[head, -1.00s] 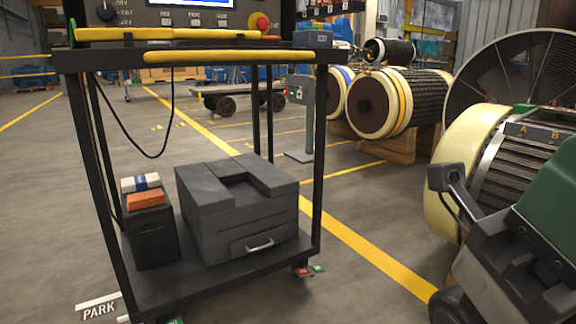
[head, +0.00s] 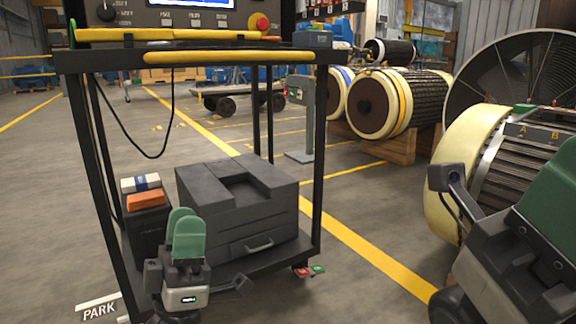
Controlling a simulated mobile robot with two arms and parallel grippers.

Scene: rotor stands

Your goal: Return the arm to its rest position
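My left gripper (head: 184,217) shows at the lower left of centre, with two green fingers pointing up and a grey body with a small lit display. One finger overlaps the other from this angle, so I cannot tell whether there is a gap. No object shows in it. It is in front of the cart's lower shelf, hiding part of the black box and the grey case. My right gripper (head: 556,190) is at the right edge, cut off by the frame, in front of the rotor (head: 450,170). A green finger part shows, but its opening does not.
The black cart (head: 318,170) carries a control panel (head: 200,18) above and a grey case (head: 250,210) and black box (head: 146,228) below. A PARK marking (head: 99,310) is on the floor. More rotors (head: 400,100) lie behind. Floor between cart and right rotor is clear.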

